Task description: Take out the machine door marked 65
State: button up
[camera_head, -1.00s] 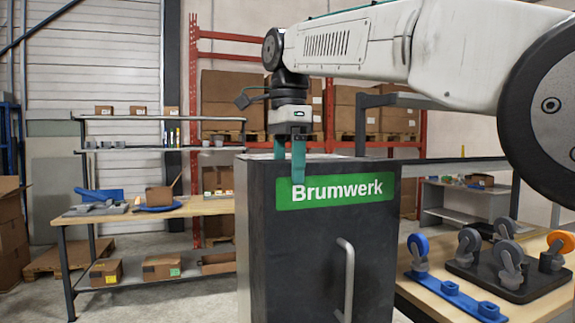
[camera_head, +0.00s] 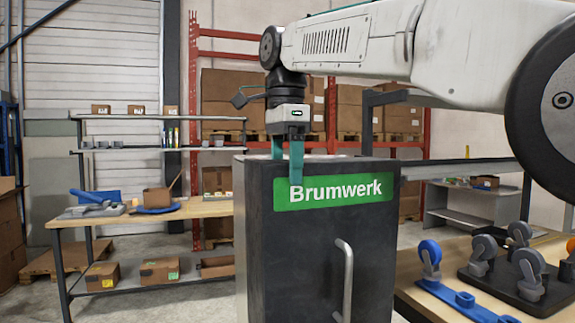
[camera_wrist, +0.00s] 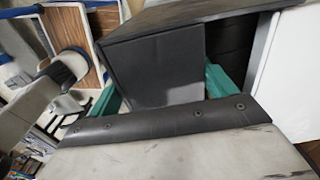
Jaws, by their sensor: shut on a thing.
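A dark box-shaped machine part (camera_head: 318,245) stands upright in front of me. Its front has a green "Brumwerk" sign (camera_head: 335,192) and a grey vertical handle (camera_head: 346,283). No number 65 can be read. My gripper (camera_head: 286,165) points down at its top left, shut on it, with one teal finger in front of the face and the other behind the top edge. In the wrist view, the teal fingers (camera_wrist: 164,92) lie on both sides of a dark panel (camera_wrist: 157,68). The part's lower end is cut off in the head view.
A bench with caster wheels (camera_head: 432,262) and a blue bracket (camera_head: 465,299) is close on the right. A wooden table (camera_head: 190,209) with boxes and a blue tool stands at the left. Orange racking (camera_head: 194,80) rises behind. Floor shows between the left table and the part.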

jog(key=s+d, duration=0.2)
jog(key=s, duration=0.7)
jog(key=s+d, duration=0.3)
jog(key=s, duration=0.6)
jog(key=shift+s+d, duration=0.15)
jog(key=shift+s, duration=0.1)
dwell(2.6)
jog(key=shift+s, duration=0.1)
jog(key=shift+d, duration=0.1)
dwell(0.4)
